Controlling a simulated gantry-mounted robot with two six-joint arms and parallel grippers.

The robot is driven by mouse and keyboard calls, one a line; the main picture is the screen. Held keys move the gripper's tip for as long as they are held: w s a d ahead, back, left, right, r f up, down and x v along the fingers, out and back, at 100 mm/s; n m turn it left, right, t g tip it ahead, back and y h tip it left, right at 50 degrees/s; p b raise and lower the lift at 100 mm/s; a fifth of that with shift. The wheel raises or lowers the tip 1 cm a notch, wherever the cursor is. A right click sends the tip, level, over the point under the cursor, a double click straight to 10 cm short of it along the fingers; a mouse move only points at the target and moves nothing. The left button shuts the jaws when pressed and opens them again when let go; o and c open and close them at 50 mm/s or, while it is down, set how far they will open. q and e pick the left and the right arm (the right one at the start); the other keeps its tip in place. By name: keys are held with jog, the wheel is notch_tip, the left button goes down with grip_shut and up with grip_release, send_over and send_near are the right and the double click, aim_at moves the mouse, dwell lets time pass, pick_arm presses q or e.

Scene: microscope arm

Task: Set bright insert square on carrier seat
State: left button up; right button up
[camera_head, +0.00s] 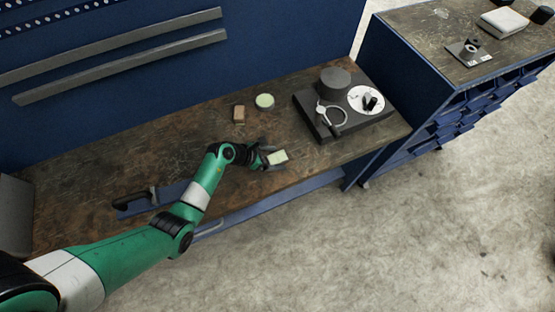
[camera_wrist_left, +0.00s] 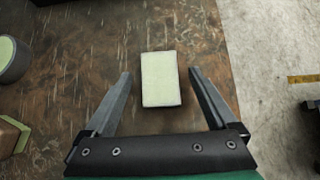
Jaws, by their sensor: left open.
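The bright insert (camera_head: 278,157) is a small pale yellow-green block lying on the wooden bench near its front edge. In the left wrist view the insert (camera_wrist_left: 161,80) shows between the fingers, long side pointing away, with a gap on each side. My left gripper (camera_head: 267,158) is open and empty at the insert; its fingers (camera_wrist_left: 160,73) do not touch it. How high they are above the bench is hard to tell. A dark base (camera_head: 348,124) at the bench's right carries a metal ring (camera_head: 332,116) and a white disc (camera_head: 366,100); which part is the carrier seat is unclear.
A brown block (camera_head: 239,114) and a round pale-green-topped container (camera_head: 265,101) stand behind my left gripper. A dark cylinder (camera_head: 335,80) rises at the back of the dark base. The bench (camera_head: 90,185) is clear between the insert and the base.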

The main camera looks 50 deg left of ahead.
aim_at(275, 158)
pick_arm(q)
grip_shut()
dwell(0.3)
jog(key=shift+r, duration=0.2)
jog(key=shift+r+p, duration=0.35)
jog(key=shift+r, duration=0.2)
notch_tip(275, 158, up, 2)
jog(key=shift+r+p, duration=0.2)
jog(key=shift+p, duration=0.5)
jog(key=s+d+r+p, duration=0.6)
jog(key=d+r, duration=0.3)
jog(key=d, duration=0.3)
jog(key=shift+s+r, duration=0.2)
jog(key=shift+s, duration=0.2)
